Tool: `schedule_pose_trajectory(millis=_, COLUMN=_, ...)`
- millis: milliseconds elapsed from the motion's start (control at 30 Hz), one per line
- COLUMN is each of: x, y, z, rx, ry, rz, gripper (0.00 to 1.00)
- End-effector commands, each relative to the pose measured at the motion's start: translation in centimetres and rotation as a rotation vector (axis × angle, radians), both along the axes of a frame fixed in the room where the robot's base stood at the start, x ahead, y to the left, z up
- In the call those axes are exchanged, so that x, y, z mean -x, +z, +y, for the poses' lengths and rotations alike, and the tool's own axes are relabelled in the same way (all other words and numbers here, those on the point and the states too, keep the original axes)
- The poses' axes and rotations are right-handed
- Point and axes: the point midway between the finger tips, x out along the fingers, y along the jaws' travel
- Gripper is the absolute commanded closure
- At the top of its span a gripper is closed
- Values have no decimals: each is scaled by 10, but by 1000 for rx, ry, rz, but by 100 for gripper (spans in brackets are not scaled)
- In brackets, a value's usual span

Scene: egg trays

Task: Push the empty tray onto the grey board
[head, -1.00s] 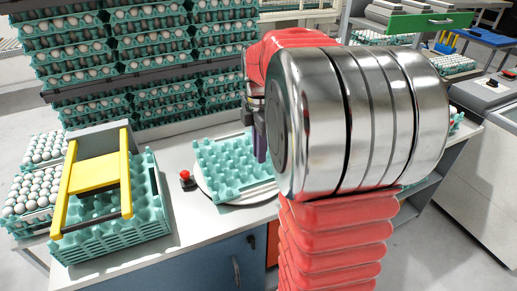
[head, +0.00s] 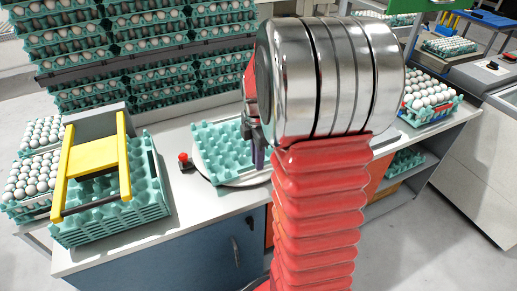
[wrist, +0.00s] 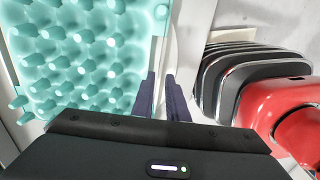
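The empty tray (head: 212,150) is teal with rows of raised bumps. It lies on a round white plate (head: 203,171) on the counter. In the wrist view the tray (wrist: 75,60) fills the upper left. My gripper (wrist: 161,76) points down beside the tray's right side in that view, its dark fingers a narrow gap apart with nothing between them. In the head view my gripper (head: 258,158) overlaps the tray's right part; I cannot tell whether it touches. A flat grey edge (head: 386,138), possibly the grey board, shows right of my arm, which hides most of that area.
A red button (head: 183,160) stands left of the plate. A yellow-handled frame (head: 95,160) sits over stacked teal trays at the left. A crate of eggs (head: 432,95) stands at the counter's right end. Racks of egg trays (head: 150,50) rise behind.

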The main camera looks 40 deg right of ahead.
Motion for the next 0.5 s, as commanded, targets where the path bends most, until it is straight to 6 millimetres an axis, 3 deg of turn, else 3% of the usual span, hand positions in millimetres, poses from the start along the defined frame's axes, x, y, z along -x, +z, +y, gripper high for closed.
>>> schedule_pose_trajectory(millis=200, x=0, y=-25, z=0, rx=-1, ry=0, rz=2, gripper=87)
schedule_pose_trajectory(millis=500, x=0, y=-31, z=0, rx=0, ry=1, rz=0, gripper=87)
